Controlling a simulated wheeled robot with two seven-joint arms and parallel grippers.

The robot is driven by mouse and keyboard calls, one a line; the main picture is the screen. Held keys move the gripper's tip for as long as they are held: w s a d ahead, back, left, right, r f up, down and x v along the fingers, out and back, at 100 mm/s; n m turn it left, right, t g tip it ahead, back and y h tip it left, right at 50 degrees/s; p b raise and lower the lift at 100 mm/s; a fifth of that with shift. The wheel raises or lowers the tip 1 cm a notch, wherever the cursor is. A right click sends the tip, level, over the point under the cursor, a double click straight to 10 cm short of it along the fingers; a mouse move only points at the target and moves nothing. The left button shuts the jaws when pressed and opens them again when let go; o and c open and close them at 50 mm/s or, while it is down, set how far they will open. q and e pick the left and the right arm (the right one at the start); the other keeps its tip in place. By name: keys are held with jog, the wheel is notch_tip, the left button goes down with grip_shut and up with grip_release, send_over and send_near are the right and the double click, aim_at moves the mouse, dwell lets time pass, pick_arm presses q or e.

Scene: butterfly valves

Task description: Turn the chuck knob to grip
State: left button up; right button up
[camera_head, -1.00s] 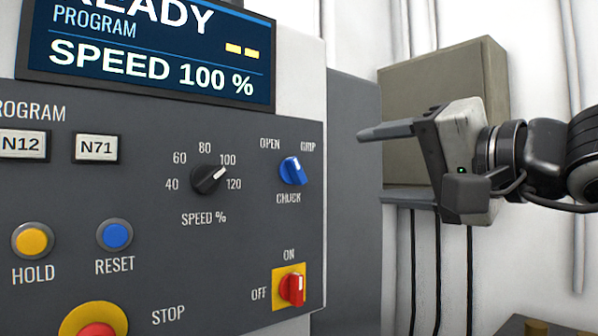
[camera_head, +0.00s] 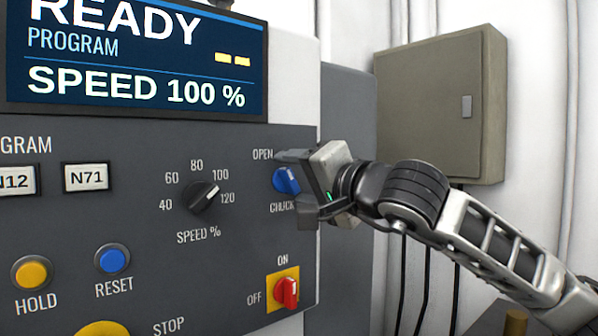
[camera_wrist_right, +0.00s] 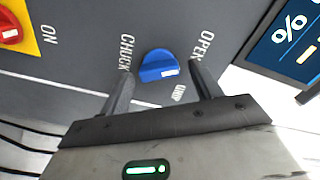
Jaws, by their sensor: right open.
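The blue chuck knob (camera_head: 285,180) is on the grey control panel, below the OPEN label (camera_head: 262,155) and above the CHUCK label. My right gripper (camera_head: 293,187) is in front of it, coming in from the right and covering the knob's right side and the GRIP label. In the right wrist view the knob (camera_wrist_right: 158,66) lies between the two spread fingertips of the open gripper (camera_wrist_right: 163,72), with gaps on both sides. Its white mark is on the side near OPEN and GRIP; I cannot tell exactly which it points at. My left gripper is not in view.
The speed dial (camera_head: 201,196) is to the left on the same panel. The red ON/OFF switch (camera_head: 287,292) is below. The display (camera_head: 140,108) is above the panel. A grey-green wall box (camera_head: 440,100) stands behind my arm.

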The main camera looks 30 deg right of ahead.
jog(key=c, duration=1)
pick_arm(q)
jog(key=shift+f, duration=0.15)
